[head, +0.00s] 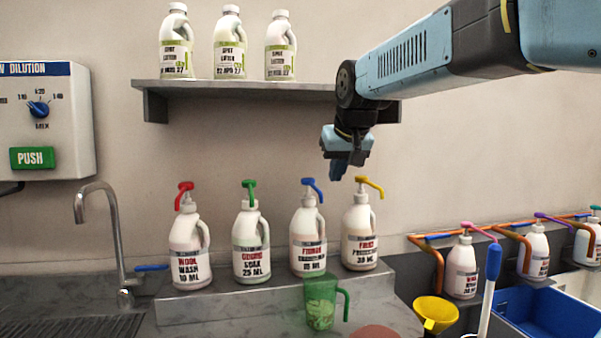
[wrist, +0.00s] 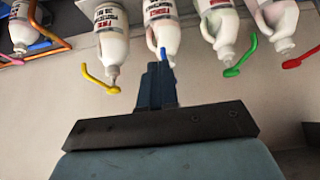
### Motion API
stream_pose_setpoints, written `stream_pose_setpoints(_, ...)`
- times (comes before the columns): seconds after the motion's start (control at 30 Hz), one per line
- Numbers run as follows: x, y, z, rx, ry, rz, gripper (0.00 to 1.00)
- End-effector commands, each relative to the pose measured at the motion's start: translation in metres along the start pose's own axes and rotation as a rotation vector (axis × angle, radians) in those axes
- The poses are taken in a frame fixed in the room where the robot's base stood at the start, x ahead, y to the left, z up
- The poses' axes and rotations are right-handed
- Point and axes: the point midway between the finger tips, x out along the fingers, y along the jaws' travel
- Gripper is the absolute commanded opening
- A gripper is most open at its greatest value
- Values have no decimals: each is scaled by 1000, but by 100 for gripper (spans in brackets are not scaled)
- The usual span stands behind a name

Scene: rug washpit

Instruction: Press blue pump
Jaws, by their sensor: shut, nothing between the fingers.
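The blue pump (head: 311,187) tops a white bottle (head: 308,243), third from the left in a row of white bottles on a raised grey step. The fingers are shut and empty. In the wrist view, the gripper (wrist: 156,72) partly covers the blue pump (wrist: 164,56). Whether they touch cannot be told there.
Green (head: 249,190) and red pumps (head: 184,192) stand to the left. A green jug (head: 321,303) stands in front of the step. A shelf (head: 240,90) with white bottles is above. A yellow funnel (head: 436,312) and blue tub (head: 545,315) are at the right.

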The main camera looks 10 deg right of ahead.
Motion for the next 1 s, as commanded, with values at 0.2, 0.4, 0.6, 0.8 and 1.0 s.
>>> stream_pose_setpoints(0.2, 10, -1, -78, 0, 53, 0, 0)
stream_pose_setpoints(0.4, 20, -2, -132, 0, 93, -1, 0)
stream_pose_setpoints(0.6, 25, -3, -159, 0, 114, -1, 0)
stream_pose_setpoints(0.8, 26, -3, -164, 0, 119, -1, 0)
stream_pose_setpoints(1.0, 26, -3, -164, 0, 119, -1, 0)
